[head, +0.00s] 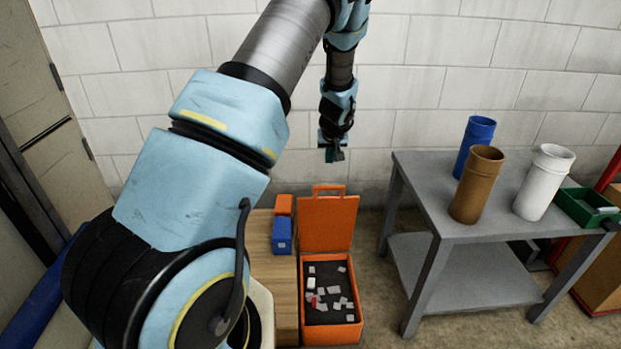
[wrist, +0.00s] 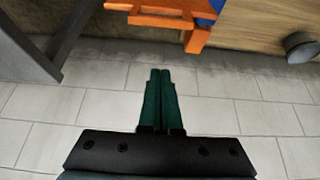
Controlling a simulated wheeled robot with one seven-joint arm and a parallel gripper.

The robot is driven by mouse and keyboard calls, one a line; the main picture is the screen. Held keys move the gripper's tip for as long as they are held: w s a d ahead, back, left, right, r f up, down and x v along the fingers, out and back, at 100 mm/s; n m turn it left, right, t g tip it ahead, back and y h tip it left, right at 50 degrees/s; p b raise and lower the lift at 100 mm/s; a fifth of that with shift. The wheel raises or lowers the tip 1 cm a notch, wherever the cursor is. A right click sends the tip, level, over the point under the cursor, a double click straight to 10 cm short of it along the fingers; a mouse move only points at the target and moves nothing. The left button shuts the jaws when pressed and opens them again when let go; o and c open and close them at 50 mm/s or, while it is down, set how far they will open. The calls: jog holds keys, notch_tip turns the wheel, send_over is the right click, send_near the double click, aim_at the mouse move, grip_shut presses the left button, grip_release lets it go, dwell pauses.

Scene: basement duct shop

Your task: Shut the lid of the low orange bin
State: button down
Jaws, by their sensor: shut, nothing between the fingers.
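The low orange bin (head: 358,318) stands on the floor between a wooden unit and the grey table. Its orange lid (head: 328,222) is open, standing up at the back with a handle loop at its top. Several small pale pieces and a red one lie on the dark bottom inside. My gripper (head: 334,154) is above and behind the raised lid, near the wall, apart from it. In the wrist view my gripper (wrist: 160,75) has its green fingers together with nothing between them. Part of the lid's handle (wrist: 197,40) shows at the top of that view.
A grey table (head: 430,185) on the right holds a blue, a brown (head: 477,185) and a white cylinder (head: 544,182) and a green tray (head: 590,208). A blue box (head: 282,235) and an orange one sit on the wooden unit (head: 262,262) left of the bin. The block wall is close behind.

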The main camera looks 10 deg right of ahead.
jog(key=x, duration=1)
jog(key=shift+s+a+f, duration=0.1)
jog(key=shift+s+f, duration=0.05)
jog(key=shift+s, duration=0.85)
jog(key=shift+s+a+f, duration=0.1)
jog(key=shift+s+f, duration=0.05)
jog(key=shift+s, duration=0.8)
jog(key=shift+s, duration=0.1)
